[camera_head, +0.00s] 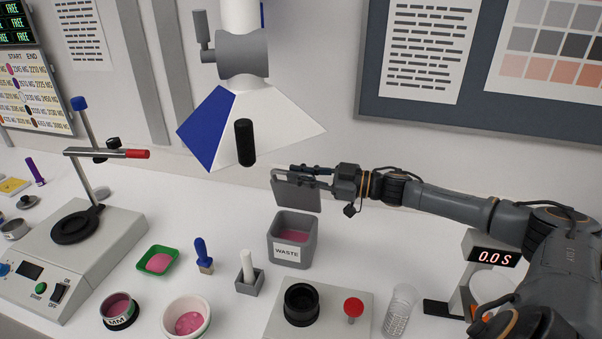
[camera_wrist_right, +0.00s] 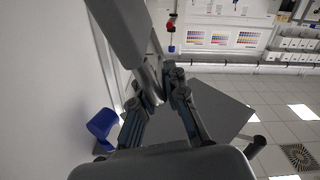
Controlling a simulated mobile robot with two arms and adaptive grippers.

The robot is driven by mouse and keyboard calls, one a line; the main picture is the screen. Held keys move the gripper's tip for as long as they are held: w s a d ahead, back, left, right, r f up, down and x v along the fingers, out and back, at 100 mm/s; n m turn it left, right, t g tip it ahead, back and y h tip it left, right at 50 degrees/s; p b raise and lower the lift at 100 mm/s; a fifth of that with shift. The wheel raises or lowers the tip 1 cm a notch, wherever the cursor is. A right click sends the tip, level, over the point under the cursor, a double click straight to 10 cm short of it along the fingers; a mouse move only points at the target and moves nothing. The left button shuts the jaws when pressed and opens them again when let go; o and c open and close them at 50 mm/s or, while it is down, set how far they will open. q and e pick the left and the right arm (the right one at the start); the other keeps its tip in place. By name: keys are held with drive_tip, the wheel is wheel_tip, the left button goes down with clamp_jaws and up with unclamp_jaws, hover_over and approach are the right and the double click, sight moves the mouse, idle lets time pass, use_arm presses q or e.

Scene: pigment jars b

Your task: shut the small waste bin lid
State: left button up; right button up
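The small waste bin (camera_head: 270,246) is a grey open-topped box labelled WASTE, with pink material inside. Its grey lid (camera_head: 297,197) stands raised and roughly upright at the bin's back edge. My right gripper (camera_head: 292,170) reaches in from the right, at the lid's top edge. In the right wrist view, the two fingers (camera_wrist_right: 158,88) come close together beside a grey slab. Whether they grip the lid or only lie against it I cannot tell. My left gripper is not in view.
A white and blue extraction hood (camera_head: 285,118) hangs above, with a black cylinder (camera_head: 245,142) low at its front. Before the bin stand a small grey holder with a white stick (camera_head: 247,268), a blue-handled tool (camera_head: 203,255) and a box with a red knob (camera_head: 353,307).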

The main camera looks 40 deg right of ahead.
sight(315, 178)
drive_tip(key=o, duration=0.4)
drive_tip(key=shift+v, duration=6.05)
